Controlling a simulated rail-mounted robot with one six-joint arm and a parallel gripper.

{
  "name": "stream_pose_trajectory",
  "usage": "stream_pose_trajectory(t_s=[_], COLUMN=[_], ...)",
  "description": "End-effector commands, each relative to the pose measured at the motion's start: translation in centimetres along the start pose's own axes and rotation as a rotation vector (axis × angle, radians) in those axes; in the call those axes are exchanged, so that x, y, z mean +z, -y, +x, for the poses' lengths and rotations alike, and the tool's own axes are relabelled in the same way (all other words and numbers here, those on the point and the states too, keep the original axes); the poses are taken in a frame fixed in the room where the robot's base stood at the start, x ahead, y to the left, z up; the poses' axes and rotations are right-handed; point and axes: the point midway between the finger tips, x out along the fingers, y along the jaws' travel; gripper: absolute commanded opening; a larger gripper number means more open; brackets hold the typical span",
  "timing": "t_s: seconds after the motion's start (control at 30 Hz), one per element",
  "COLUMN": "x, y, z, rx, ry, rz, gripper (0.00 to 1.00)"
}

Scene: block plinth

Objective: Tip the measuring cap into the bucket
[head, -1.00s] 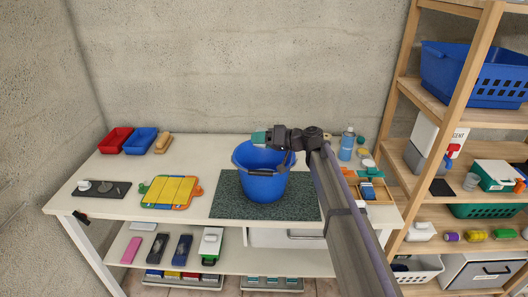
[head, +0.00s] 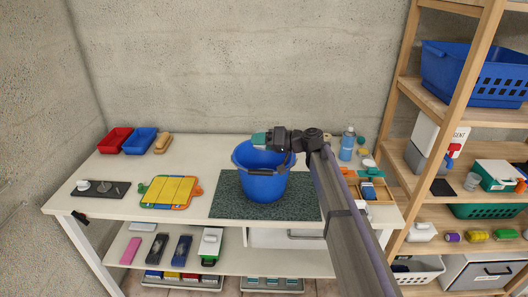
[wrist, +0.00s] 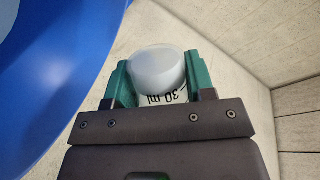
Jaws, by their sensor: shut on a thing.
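The blue bucket (head: 264,186) stands upright on a dark green speckled mat (head: 228,200) on the white table. My gripper (head: 262,138) is above the back of the bucket's rim in the head view. In the wrist view my gripper (wrist: 160,85) has its green fingers shut on the measuring cap (wrist: 158,70), a whitish translucent cup with black "30 ml" print upside down in the picture. The bucket (wrist: 45,80) fills the left of the wrist view. The cap is hidden or too small to make out in the head view, and its contents cannot be told.
Red (head: 115,140) and blue (head: 140,141) trays sit at the back left. A yellow-and-green board (head: 170,192) lies left of the mat. A blue bottle (head: 347,146) and a wooden organiser (head: 380,190) are at the right. A wooden shelf (head: 447,130) stands beyond.

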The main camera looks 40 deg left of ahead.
Motion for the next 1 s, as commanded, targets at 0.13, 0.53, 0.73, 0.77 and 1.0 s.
stream_pose_trajectory(t_s=[0.13, 0.53, 0.73, 0.77, 1.0], x=[0.12, 0.36, 0.48, 0.49, 0.64], y=[-0.14, -0.42, -0.55, -0.57, -0.74], z=[0.03, 0.1, 0.14, 0.15, 0.19], rx=[-0.001, -0.005, -0.007, -0.007, -0.009], ry=[0.001, 0.004, 0.006, 0.006, 0.008], rz=[0.009, 0.032, 0.045, 0.046, 0.06], gripper=[0.23, 0.23, 0.23, 0.23, 0.23])
